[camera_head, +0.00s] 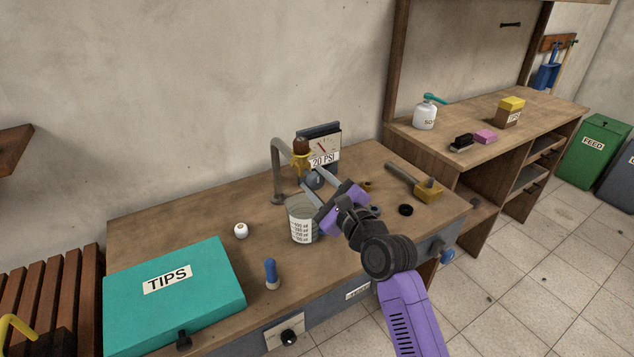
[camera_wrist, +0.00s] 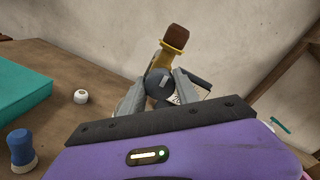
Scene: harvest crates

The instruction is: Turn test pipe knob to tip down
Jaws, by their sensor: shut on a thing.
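The test pipe (camera_head: 277,165) is a grey bent tube standing at the back of the workbench. A yellow fitting (camera_head: 300,162) with a brown cap (camera_head: 301,145) is at its end; both also show in the wrist view, the cap at the top (camera_wrist: 176,36). A dark grey round knob (camera_wrist: 158,84) with a pale mark faces the wrist camera. My gripper (camera_head: 314,180) is shut on this knob, one finger at each side. Part of the knob is hidden by the fingers in the head view.
A teal TIPS box (camera_head: 175,298), white cap (camera_head: 241,230), blue-topped piece (camera_head: 271,273), hammer (camera_head: 415,182) and black ring (camera_head: 405,210) lie around.

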